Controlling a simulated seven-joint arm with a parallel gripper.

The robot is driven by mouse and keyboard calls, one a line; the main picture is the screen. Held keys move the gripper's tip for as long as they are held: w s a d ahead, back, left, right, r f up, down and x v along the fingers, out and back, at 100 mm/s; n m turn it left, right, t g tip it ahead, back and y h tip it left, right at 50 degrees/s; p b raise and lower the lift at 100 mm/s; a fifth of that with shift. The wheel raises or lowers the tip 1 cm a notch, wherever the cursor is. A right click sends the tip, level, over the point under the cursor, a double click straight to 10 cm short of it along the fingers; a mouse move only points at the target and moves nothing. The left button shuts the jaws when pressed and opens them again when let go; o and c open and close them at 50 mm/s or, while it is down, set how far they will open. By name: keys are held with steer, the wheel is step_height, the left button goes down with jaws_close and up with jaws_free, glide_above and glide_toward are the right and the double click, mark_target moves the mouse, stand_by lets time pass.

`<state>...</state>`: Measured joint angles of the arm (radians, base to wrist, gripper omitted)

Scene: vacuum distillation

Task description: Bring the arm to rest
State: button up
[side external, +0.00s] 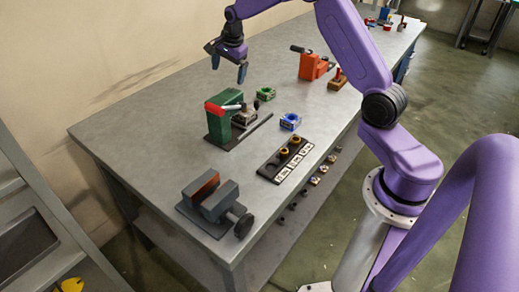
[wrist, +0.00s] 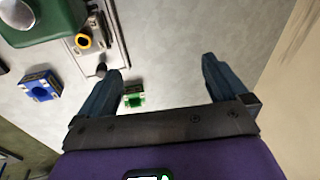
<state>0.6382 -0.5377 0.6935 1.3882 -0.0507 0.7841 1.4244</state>
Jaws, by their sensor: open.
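My gripper (side external: 229,64) hangs above the far side of the grey workbench (side external: 150,125) in the side external view, fingers pointing down. In the wrist view my gripper (wrist: 165,80) has its two dark fingers spread wide apart, with nothing held between them. The bench surface shows below the gap, with a small green block (wrist: 134,96) seen beside the left finger. My purple arm reaches over the bench from the right.
A green machine (side external: 222,124) with a red part stands below my gripper. A green block (side external: 265,93) and a blue block (side external: 290,121) lie near it. A grey vise (side external: 215,205), a black strip (side external: 285,158) and an orange device (side external: 313,66) also stand on the bench.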

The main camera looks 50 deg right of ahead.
steer(key=s+a+r+n, duration=0.2)
steer(key=a, duration=0.3)
steer(key=s+a+r+n+y, duration=0.1)
steer(key=s+a+r+n, duration=0.1)
steer(key=a, duration=0.3)
steer(key=s+a+r+n, duration=0.2)
steer(key=s+a+n, duration=0.1)
steer(key=a, duration=0.3)
steer(key=shift+a+r+n+t, duration=0.1)
steer(key=shift+n+t, duration=0.2)
steer(key=shift+n, duration=0.2)
steer(key=s+a+n+g, duration=0.1)
steer(key=s+a+n, duration=0.25)
steer(key=s, duration=0.35)
steer(key=s+a+n+g, duration=0.1)
steer(key=s+a+n, duration=0.1)
steer(key=s+n, duration=0.35)
steer(key=s+a+n, duration=0.2)
steer(key=s+n, duration=0.1)
steer(key=s, duration=0.6)
steer(key=s+d+f+n, duration=0.1)
steer(key=s+d+n, duration=0.1)
steer(key=s+n, duration=0.3)
steer(key=s+d+f+n+g, duration=0.1)
steer(key=s+n, duration=0.3)
steer(key=s, duration=0.7)
steer(key=shift+s+d+n+g, duration=0.2)
steer(key=shift+d+n+g, duration=0.15)
steer(key=shift+d, duration=0.45)
